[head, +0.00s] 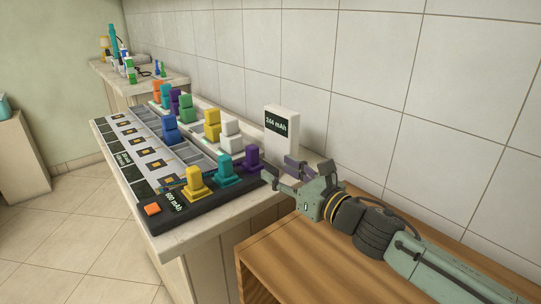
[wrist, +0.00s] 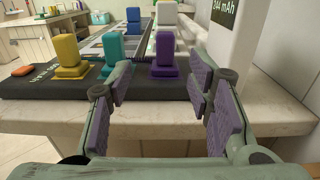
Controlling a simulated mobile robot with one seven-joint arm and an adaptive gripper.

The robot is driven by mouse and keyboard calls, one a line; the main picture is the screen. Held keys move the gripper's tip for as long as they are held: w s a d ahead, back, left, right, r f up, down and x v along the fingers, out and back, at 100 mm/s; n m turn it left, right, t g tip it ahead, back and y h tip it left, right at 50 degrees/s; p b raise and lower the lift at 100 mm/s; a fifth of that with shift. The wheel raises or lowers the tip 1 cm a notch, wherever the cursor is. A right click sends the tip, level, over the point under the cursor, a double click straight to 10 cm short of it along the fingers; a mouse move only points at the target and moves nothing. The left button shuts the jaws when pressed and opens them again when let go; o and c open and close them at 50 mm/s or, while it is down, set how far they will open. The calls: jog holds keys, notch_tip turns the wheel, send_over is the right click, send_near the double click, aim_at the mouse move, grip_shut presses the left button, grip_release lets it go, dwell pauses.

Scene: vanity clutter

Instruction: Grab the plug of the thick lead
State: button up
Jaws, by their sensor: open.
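I cannot make out a thick lead or its plug with certainty; a small dark, cable-like shape (head: 144,72) lies on the far counter (head: 172,78). My gripper (head: 284,175) is open and empty at the near counter's right end. In the wrist view its purple-padded fingers (wrist: 158,88) stand apart, with nothing between them. Beyond them a purple stepped block (wrist: 165,56) stands on a dark board, beside a teal block (wrist: 112,55) and a yellow block (wrist: 66,58). The gripper appears apart from these blocks.
The dark board (head: 172,226) reads "600 mAh" and has an orange button (head: 152,209). A white box (head: 282,130) reading "244 mAh" stands close behind my gripper. More coloured blocks stand further along. A wooden surface (head: 285,250) lies below my arm.

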aim_at(256, 154)
jog(key=x, duration=0.3)
jog(key=p+x, duration=0.1)
jog(key=x, duration=0.2)
jog(key=shift+w+d+r, duration=0.1)
jog(key=shift+w+d, duration=0.1)
jog(key=shift+w, duration=0.1)
jog(key=p+x, duration=0.1)
jog(key=x, duration=0.3)
jog(key=shift+w+a+p, duration=0.15)
jog(key=shift+w+p, duration=0.05)
jog(key=shift+p, duration=0.1)
grip_shut()
